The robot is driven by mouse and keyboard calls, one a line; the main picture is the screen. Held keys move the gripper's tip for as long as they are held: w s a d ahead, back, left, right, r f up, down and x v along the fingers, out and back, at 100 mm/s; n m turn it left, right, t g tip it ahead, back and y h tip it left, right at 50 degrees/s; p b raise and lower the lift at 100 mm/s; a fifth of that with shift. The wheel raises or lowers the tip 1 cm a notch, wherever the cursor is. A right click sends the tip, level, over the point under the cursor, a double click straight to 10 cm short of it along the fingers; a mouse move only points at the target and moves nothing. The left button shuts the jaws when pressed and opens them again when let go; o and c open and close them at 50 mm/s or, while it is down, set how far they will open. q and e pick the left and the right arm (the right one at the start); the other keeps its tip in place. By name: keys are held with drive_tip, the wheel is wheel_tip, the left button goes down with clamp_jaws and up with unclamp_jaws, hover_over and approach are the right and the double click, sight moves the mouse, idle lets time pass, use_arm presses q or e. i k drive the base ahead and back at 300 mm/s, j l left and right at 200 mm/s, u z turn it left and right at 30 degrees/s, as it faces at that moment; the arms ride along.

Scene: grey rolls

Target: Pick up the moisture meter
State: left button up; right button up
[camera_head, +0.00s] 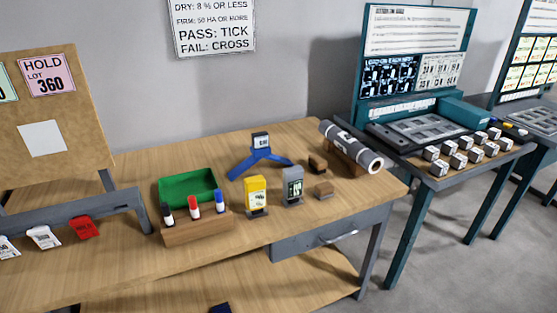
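A yellow handheld device (256,194) with a pale face stands upright in a small dark base on the wooden bench, right of the marker block. It looks like the moisture meter, but its print is too small to read. Beside it on the right, a grey device (293,187) with a display stands in a similar base. A small dark display unit (261,141) sits on a blue three-legged stand (259,160) behind them. The devices stand apart, and nothing holds them. Neither of my grippers is in view.
A wooden block (197,228) with three markers and a green tray (188,186) stand left of the devices. The bench's front edge is clear.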

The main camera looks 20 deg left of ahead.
sight(255, 187)
drive_tip(key=i+j, duration=0.1)
drive_tip(key=i, duration=1)
drive_tip(key=i+j+z, duration=0.1)
drive_tip(key=i, duration=0.45)
drive_tip(key=u, duration=1.65)
